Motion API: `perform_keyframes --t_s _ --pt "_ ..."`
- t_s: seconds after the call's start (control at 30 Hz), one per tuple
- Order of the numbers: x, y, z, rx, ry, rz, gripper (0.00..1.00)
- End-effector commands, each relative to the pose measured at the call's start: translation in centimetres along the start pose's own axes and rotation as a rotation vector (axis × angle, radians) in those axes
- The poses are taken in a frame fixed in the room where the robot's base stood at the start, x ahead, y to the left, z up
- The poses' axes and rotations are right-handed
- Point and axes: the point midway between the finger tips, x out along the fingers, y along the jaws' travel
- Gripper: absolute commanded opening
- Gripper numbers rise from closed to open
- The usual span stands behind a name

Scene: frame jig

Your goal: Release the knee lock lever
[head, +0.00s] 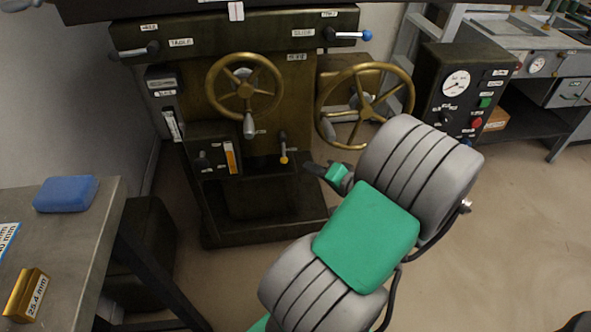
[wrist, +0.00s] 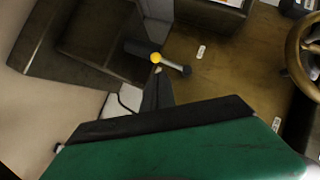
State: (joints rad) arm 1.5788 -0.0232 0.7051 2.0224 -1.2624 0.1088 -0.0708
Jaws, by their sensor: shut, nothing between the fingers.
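The knee lock lever (head: 283,148) is a short dark lever on the front of the dark olive machine. It hangs down and ends in a yellow knob. In the wrist view its yellow knob (wrist: 156,58) and grey pivot end show just beyond my fingertips. My gripper (head: 309,167) is shut and empty, just right of and slightly below the knob in the head view. In the wrist view my shut fingertips (wrist: 157,74) point at the knob from close by. I cannot tell whether they touch it. The green gripper body hides the lower part of the wrist view.
A brass handwheel (head: 245,88) is above the lever, and a larger one (head: 364,104) is to the right. A blue-knobbed lever (head: 350,35) is higher up. A control box (head: 460,90) stands at right. A workbench (head: 85,240) with a blue block (head: 66,194) is at left.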

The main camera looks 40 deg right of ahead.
Motion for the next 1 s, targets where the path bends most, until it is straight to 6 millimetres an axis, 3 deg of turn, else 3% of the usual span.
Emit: perform_keyframes --t_s 0.5,1.0 --pt "8.0 0.8 -1.0 0.006 0.019 0.015 0.0" --pt "8.7 0.6 -0.8 0.009 0.018 0.013 0.0"
